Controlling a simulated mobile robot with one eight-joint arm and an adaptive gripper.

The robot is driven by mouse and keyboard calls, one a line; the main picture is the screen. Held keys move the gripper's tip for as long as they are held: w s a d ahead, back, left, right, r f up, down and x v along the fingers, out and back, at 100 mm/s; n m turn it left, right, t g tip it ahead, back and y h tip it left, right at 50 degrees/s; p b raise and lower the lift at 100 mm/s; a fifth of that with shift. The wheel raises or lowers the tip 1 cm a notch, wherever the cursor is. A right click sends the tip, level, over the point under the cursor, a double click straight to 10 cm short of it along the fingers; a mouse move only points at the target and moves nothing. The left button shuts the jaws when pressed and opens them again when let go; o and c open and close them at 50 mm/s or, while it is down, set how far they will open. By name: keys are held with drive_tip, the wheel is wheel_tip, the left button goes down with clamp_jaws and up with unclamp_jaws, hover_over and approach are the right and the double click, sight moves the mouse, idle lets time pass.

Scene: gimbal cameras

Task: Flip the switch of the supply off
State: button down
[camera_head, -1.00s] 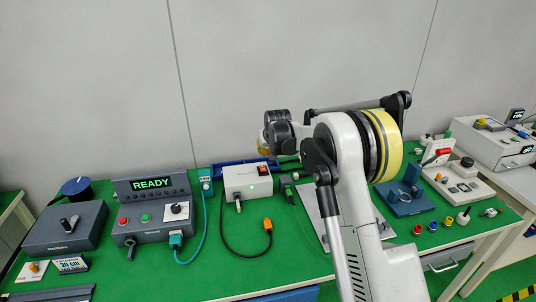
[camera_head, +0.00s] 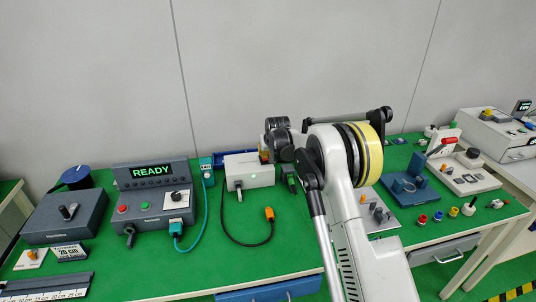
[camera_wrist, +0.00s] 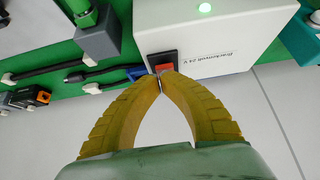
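The supply is a white box (camera_head: 240,172) near the back of the green table, with a small lit green lamp on its front. In the wrist view the supply (camera_wrist: 225,35) has a label ending in "24 V" and a red rocker switch (camera_wrist: 165,68) in a black frame. My gripper (camera_wrist: 160,77) has its yellow fingertips together, with nothing seen between them. The tips are right at the switch and cover part of it; I cannot tell whether they touch it. In the head view the switch is hidden by my gripper and arm.
A grey control unit showing READY (camera_head: 152,171) stands left of the supply. A black cable with an orange plug (camera_head: 269,214) lies in front of it. A blue fixture (camera_head: 408,189) and several small coloured parts are at the right.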

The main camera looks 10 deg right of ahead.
drive_tip(key=shift+s+f+t+b, duration=0.25)
drive_tip(key=shift+f+t+b, duration=0.35)
drive_tip(key=shift+f+b, duration=0.2)
drive_tip(key=shift+s+f+t+b, duration=0.1)
drive_tip(key=shift+s+t+b, duration=0.15)
drive_tip(key=shift+t+b, duration=0.45)
idle(0.6)
drive_tip(key=shift+r+p, duration=0.5)
drive_tip(key=shift+r, duration=0.3)
drive_tip(key=shift+r+p, duration=0.3)
drive_tip(key=shift+r, duration=0.15)
drive_tip(key=r, duration=0.1)
drive_tip(key=r+p, duration=0.2)
drive_tip(key=shift+s+r, duration=0.2)
drive_tip(key=shift+s, duration=0.05)
drive_tip(key=f+p+v, duration=0.1)
drive_tip(key=p+v, duration=0.1)
drive_tip(key=v, duration=0.7)
drive_tip(key=shift+s+r, duration=0.3)
drive_tip(key=shift+s, duration=0.4)
